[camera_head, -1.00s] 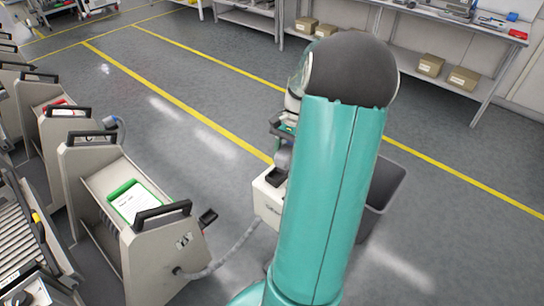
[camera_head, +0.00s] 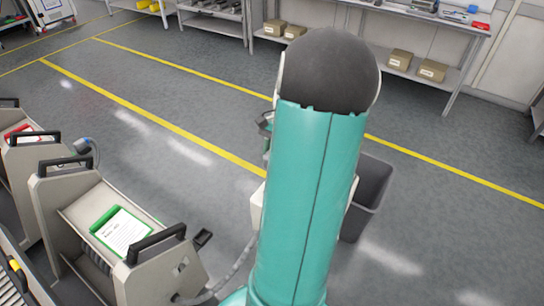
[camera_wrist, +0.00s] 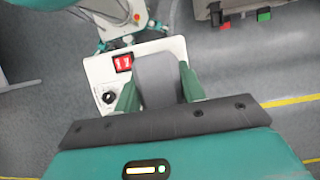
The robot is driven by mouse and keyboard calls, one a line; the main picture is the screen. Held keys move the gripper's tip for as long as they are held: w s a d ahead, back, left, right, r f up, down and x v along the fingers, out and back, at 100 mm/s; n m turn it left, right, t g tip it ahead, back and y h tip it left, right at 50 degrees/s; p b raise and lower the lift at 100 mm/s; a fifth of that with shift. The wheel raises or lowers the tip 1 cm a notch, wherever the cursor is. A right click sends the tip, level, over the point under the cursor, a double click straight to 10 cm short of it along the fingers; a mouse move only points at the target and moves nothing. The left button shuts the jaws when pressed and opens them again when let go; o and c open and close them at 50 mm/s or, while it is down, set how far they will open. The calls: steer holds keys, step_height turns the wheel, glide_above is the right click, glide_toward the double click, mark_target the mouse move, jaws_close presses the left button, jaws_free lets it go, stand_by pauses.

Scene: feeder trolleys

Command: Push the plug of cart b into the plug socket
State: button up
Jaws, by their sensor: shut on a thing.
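In the wrist view, my gripper (camera_wrist: 158,72) is shut on a grey plug (camera_wrist: 156,82), with one green finger on each side. The plug lies over the white socket box (camera_wrist: 98,72), which has a red switch and a black knob. The socket opening is hidden, so I cannot tell how far the plug is in. In the head view, my arm hides the gripper, the plug and most of the white box (camera_head: 256,208). A grey cable (camera_head: 236,268) runs from the beige cart (camera_head: 148,280) with the green-framed sheet towards the box.
Another beige cart (camera_head: 22,195) stands at the far left. A dark grey bin (camera_head: 372,190) stands right of my arm. Shelves with cardboard boxes (camera_head: 432,70) line the back wall. The floor between the carts and the shelves is clear, with yellow lines.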

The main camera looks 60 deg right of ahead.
steer(key=shift+s+r, duration=0.1)
steer(key=shift+s, duration=0.25)
steer(key=shift+d, duration=0.1)
steer(key=shift+w+f, duration=0.2)
steer(key=shift+f, duration=0.15)
steer(key=shift+s+f, duration=0.3)
steer(key=shift+f, duration=0.15)
steer(key=shift+w+f, duration=0.15)
steer(key=shift+f, duration=2.8)
steer(key=shift+f, duration=1.2)
steer(key=o, duration=1.4)
